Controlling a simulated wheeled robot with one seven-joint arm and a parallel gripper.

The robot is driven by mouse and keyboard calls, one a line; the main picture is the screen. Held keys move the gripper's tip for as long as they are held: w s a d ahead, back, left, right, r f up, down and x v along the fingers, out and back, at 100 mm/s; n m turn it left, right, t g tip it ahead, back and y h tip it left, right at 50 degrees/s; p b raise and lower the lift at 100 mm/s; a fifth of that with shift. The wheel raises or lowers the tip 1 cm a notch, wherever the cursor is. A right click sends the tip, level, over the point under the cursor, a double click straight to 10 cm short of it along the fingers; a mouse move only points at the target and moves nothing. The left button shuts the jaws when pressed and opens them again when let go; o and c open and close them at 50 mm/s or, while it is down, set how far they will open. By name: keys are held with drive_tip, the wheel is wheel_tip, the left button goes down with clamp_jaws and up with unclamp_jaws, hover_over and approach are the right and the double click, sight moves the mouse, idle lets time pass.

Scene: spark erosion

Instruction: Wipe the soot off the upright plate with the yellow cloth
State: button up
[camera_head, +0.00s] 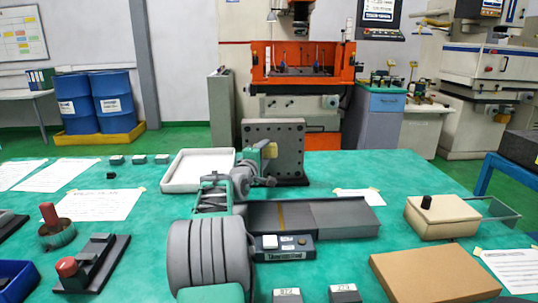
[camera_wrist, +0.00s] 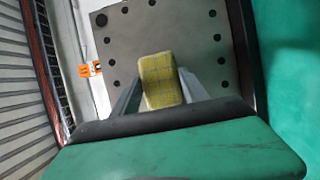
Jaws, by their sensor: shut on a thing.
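The upright plate (camera_head: 288,135) is a grey metal slab with dark round holes, standing at the back middle of the table. It fills much of the upper wrist view (camera_wrist: 200,25). The yellow cloth (camera_head: 269,150) is a folded, checked pad, seen between the two fingers in the wrist view (camera_wrist: 160,80). My gripper (camera_head: 263,156) is shut on the cloth in front of the plate's left half; its fingers (camera_wrist: 158,86) lie on either side. I cannot tell whether the cloth touches the plate. No clear soot patch shows; part of the plate is hidden behind the cloth and gripper.
A white tray (camera_head: 165,185) lies left of the plate. A dark grey ramp-like block (camera_head: 345,217), a beige box (camera_head: 440,217) and a brown box (camera_head: 430,275) stand to the right. Knobbed fixtures (camera_head: 85,267) stand at left. Clear green tabletop lies right of the plate.

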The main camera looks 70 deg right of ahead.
drive_tip(key=shift+w+a+r, duration=0.1)
drive_tip(key=shift+w+a, duration=0.2)
drive_tip(key=shift+w, duration=0.35)
drive_tip(key=shift+w+a, duration=0.25)
drive_tip(key=shift+w, duration=0.35)
drive_tip(key=shift+s+a+b, duration=0.35)
drive_tip(key=shift+s+a, duration=0.1)
drive_tip(key=shift+a, duration=0.45)
drive_tip(key=shift+s+a+b, duration=0.3)
drive_tip(key=shift+s+a, duration=0.2)
drive_tip(key=shift+a, duration=0.35)
drive_tip(key=shift+s+a+b, duration=0.35)
drive_tip(key=shift+s+a, duration=0.1)
drive_tip(key=shift+a, duration=0.45)
drive_tip(key=shift+s+a+b, duration=0.25)
drive_tip(key=shift+s+a, duration=0.1)
drive_tip(key=shift+a, duration=0.3)
drive_tip(key=shift+s+a+b, duration=0.25)
drive_tip(key=shift+s+a, duration=0.1)
drive_tip(key=shift+a, duration=0.3)
